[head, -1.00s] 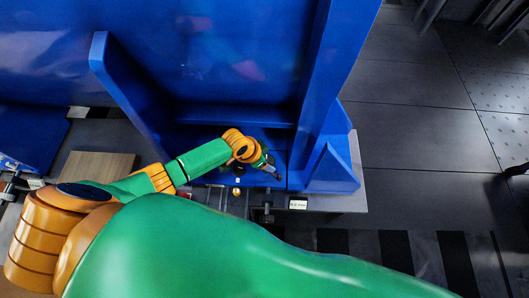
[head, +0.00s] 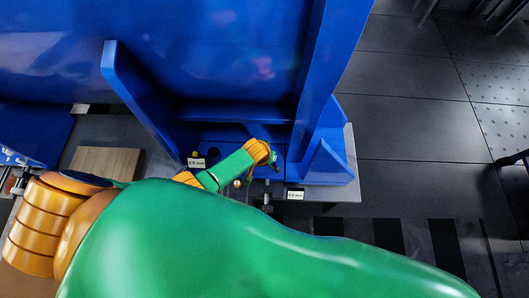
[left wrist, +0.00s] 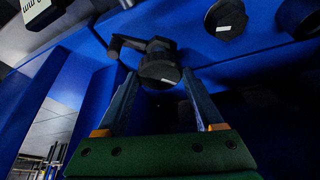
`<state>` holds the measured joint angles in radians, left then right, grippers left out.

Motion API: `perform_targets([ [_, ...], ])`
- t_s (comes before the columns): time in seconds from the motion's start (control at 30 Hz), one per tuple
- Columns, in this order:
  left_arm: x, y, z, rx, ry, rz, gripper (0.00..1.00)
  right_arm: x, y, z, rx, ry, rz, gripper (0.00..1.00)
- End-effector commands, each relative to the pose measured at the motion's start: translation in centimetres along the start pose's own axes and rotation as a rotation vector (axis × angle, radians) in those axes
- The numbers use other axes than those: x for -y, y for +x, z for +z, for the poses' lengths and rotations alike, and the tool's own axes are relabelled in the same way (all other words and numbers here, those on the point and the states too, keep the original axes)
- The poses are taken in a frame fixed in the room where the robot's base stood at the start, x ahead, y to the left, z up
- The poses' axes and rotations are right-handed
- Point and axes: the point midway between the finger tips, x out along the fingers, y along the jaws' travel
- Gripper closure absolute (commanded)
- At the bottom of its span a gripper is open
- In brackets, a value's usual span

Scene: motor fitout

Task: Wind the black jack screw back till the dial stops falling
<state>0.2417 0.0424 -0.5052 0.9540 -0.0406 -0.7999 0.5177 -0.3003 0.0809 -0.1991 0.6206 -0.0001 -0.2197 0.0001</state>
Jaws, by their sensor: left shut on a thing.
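My left gripper (head: 273,166) reaches the base of the blue frame in the head view, its fingers small and partly hidden by the wrist. In the left wrist view its two fingers (left wrist: 160,88) are shut on a black round-ended part (left wrist: 160,70) with a pale label and a side arm to the left, which looks like the black jack screw. A white tag reading about 2.5 mm (head: 197,163) sits left of the wrist, and another, too small to read surely, (head: 296,194) sits right of the gripper. My right gripper is not seen.
The tall blue frame (head: 235,60) with slanted side plates stands around the work spot. In the left wrist view two more black round ends (left wrist: 226,18) (left wrist: 298,15) are close above. A wooden block (head: 105,163) lies at the left. Dark floor is open at the right.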

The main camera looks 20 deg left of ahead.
Motion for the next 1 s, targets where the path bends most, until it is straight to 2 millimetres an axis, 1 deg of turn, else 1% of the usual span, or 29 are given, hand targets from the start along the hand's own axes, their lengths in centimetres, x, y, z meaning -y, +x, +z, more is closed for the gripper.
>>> perform_targets([
  [0.03, -0.1, -0.1, -0.2, -0.005, -0.006, 0.000, 0.87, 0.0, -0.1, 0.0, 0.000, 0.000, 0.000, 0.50],
  [0.5, 0.0, -0.1, -0.3, -0.008, -0.014, -0.005, 0.87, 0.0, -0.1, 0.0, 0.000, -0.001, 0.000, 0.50],
  [0.53, 0.0, -0.1, -0.3, -0.008, -0.014, -0.005, 0.26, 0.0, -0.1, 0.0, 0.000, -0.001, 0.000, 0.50],
  [0.57, 0.0, -0.1, -0.3, -0.008, -0.014, -0.006, 0.18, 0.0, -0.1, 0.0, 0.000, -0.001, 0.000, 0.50],
  [0.6, 0.0, -0.1, -0.3, -0.007, -0.014, -0.006, 0.07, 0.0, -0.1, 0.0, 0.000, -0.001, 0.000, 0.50],
  [0.63, 0.0, -0.1, -0.3, -0.006, -0.014, -0.006, 0.01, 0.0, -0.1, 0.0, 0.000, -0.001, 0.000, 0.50],
  [0.9, 0.0, -0.1, -0.2, -0.003, -0.014, -0.006, 0.01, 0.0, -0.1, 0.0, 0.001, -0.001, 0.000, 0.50],
  [0.97, 0.0, -0.8, -0.3, -0.003, -0.014, -0.005, 0.01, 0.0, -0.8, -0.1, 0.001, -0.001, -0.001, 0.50],
  [1.0, 0.0, -1.7, -0.4, -0.003, -0.014, -0.005, 0.01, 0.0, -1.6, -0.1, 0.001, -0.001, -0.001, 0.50],
])
